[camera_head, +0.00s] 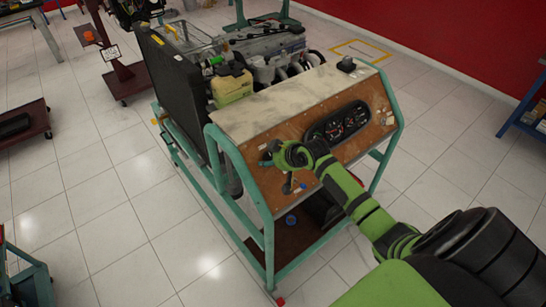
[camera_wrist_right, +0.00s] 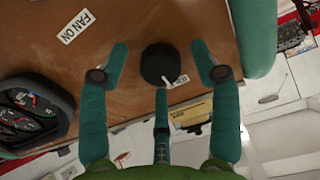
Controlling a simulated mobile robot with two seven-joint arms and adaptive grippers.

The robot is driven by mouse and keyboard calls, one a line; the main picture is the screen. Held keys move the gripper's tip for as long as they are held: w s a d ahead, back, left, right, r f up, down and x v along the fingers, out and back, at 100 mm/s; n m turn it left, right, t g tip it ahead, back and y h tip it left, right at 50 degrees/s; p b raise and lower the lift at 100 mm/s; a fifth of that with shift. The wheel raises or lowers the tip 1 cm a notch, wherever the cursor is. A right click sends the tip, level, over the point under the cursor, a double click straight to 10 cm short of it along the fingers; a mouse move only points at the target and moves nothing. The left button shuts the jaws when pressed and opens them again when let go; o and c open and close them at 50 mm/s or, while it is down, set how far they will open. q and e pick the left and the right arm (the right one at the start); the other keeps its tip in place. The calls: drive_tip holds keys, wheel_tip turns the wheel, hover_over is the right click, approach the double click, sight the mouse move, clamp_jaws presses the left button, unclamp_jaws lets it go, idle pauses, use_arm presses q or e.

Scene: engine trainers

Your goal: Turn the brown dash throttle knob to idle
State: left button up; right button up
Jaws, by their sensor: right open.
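A dark, nearly black round knob (camera_wrist_right: 160,64) with a white pointer mark at its lower right sits on the brown dash panel (camera_wrist_right: 190,20). The panel also shows in the head view (camera_head: 372,100), on the front of the engine trainer. My right gripper (camera_wrist_right: 160,62) is open, with a teal finger on either side of the knob and a third finger below it in the wrist view. Gaps show between the side fingers and the knob. In the head view the right gripper (camera_head: 274,152) is at the panel's left end and largely hides that area. My left gripper is not in view.
A "FAN ON" label (camera_wrist_right: 78,26) is on the panel near the knob. A gauge cluster (camera_head: 338,123) lies to the right of the gripper in the head view. The trainer's green tube frame (camera_head: 243,180) borders the panel. The tiled floor (camera_head: 120,230) at left is largely clear.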

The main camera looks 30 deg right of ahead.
drive_tip(key=v, duration=1.2)
idle(0.3)
